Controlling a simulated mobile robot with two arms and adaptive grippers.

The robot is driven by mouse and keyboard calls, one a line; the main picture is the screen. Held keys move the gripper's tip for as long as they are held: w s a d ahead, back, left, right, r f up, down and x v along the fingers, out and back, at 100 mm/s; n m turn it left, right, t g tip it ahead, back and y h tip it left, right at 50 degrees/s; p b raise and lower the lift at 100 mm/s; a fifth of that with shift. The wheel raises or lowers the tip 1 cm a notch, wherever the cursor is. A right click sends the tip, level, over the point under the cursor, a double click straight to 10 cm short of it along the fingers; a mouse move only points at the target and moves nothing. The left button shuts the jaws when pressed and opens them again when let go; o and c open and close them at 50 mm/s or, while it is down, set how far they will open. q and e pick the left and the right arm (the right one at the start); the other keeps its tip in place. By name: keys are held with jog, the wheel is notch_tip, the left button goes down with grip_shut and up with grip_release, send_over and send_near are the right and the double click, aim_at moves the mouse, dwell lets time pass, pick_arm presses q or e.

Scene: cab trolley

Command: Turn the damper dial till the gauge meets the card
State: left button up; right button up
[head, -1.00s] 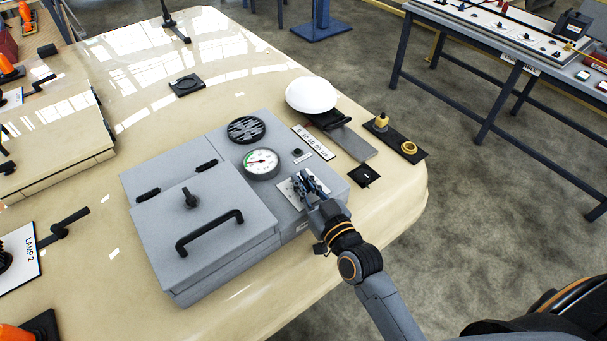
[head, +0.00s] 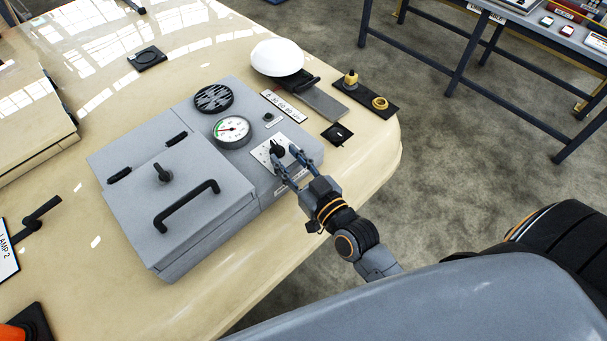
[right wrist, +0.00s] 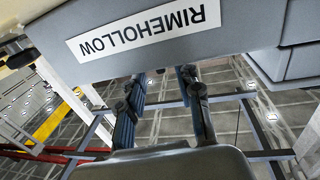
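The damper dial (head: 277,148) is a black knob on a white plate (head: 262,155), on the grey box's right part. The round gauge (head: 232,131) is left of it, with a white face, a green band and a thin needle; its exact reading is too small to tell. A white card strip with printed numbers (head: 284,106) lies beyond the gauge. My right gripper (head: 285,158) has its fingers apart at the dial's near side; contact cannot be told. In the right wrist view its fingers (right wrist: 163,88) are spread with nothing between them. My left gripper is out of view.
The grey box's lid (head: 180,205) has a black handle (head: 186,206). A white dome (head: 277,57), a black plate with brass fittings (head: 366,95) and a small black square (head: 337,134) stand beyond and right. A RIMEHOLLOW label (right wrist: 150,31) fronts the box.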

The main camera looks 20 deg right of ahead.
jog(key=v, duration=0.7)
jog(key=shift+s, duration=0.2)
jog(key=shift+a, duration=0.1)
